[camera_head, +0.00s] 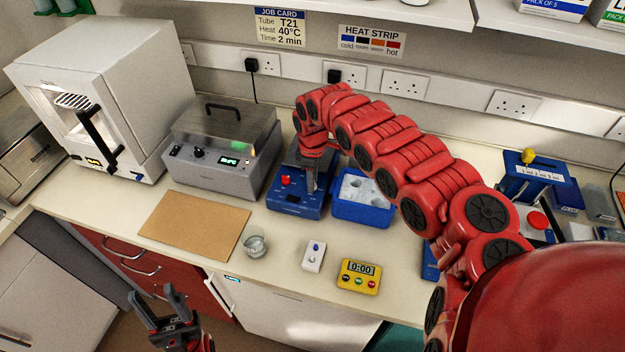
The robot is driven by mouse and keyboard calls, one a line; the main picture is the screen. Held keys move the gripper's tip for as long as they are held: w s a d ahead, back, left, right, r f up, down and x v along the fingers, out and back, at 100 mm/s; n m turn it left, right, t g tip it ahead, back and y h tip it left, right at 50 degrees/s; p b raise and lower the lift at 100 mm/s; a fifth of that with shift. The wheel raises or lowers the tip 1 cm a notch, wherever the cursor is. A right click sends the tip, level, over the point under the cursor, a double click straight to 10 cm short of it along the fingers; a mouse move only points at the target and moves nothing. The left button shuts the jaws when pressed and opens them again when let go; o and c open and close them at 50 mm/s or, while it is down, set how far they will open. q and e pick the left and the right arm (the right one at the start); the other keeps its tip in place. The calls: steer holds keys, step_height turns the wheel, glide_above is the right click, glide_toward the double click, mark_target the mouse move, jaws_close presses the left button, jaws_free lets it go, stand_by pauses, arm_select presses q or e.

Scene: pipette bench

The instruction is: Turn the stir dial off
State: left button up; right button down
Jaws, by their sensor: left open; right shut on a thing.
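A small blue unit (287,203) stands mid-bench, with a red knob (286,181) on its left side. My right gripper (312,186) points down over this unit, right of the red knob. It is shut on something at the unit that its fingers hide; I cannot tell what. A grey box with a clear lid (208,176) has a black dial (198,152) and a lit green display on its front. I cannot read which dial is the stir dial. My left gripper (157,309) is open and empty, low at the left, in front of the bench.
A blue ice tray (361,213) stands just right of the unit. A brown board (195,223), a glass beaker (255,243), a small white device (313,257) and a yellow timer (358,277) lie in front. A white oven-like cabinet (130,70) stands at the left.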

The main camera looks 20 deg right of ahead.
steer(key=shift+w+r, duration=0.1)
steer(key=shift+r, duration=0.05)
steer(key=c, duration=0.6)
jaws_free()
step_height(320, 180, up, 17)
steer(key=b, duration=0.5)
steer(key=shift+r+b, duration=0.15)
steer(key=shift+b, duration=0.25)
